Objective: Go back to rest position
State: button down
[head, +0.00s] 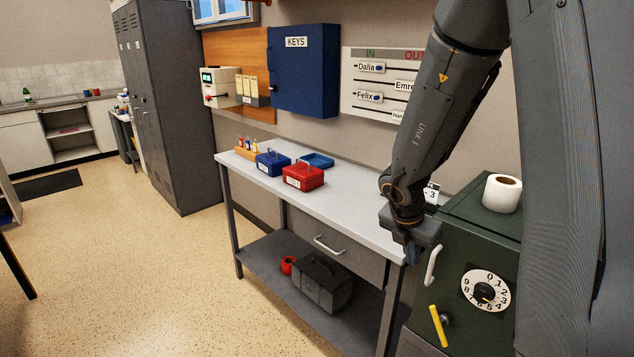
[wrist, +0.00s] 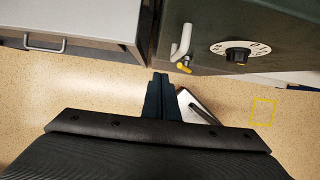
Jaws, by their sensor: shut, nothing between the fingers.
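My gripper (head: 413,252) hangs at the end of my arm, pointing down, in front of the right end of the workbench and beside the green safe (head: 462,215). In the wrist view my gripper (wrist: 160,78) has its two dark fingers together, with nothing between them. The safe also shows in the wrist view (wrist: 215,30), with its dial and handle. My gripper appears apart from the safe, over the floor in the wrist view.
The workbench (head: 355,212) carries a red box (head: 303,177), a blue box (head: 272,163) and a blue tray (head: 316,160). A paper roll (head: 502,193) stands on the safe. A black toolbox (head: 322,284) sits on the lower shelf. Open floor (head: 150,260) lies to the left.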

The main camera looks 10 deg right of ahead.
jog(key=a+r+n+t+y+b, duration=0.15)
jog(key=a+n, duration=0.45)
jog(key=n, duration=0.7)
jog(key=a+r+n+t+y, duration=0.25)
jog(key=a+n, duration=0.35)
jog(key=n, duration=0.7)
jog(key=s+f+n+g, duration=0.2)
jog(key=s+n, duration=0.5)
jog(key=n, duration=0.3)
jog(key=s+f+n+g+b, duration=0.1)
jog(key=s+n+g, duration=0.2)
jog(key=s+n, duration=0.4)
jog(key=n, duration=0.3)
jog(key=shift+a+f+n, duration=0.35)
jog(key=shift+f+n, duration=0.05)
jog(key=shift+w+a, duration=0.1)
jog(key=shift+a, duration=0.05)
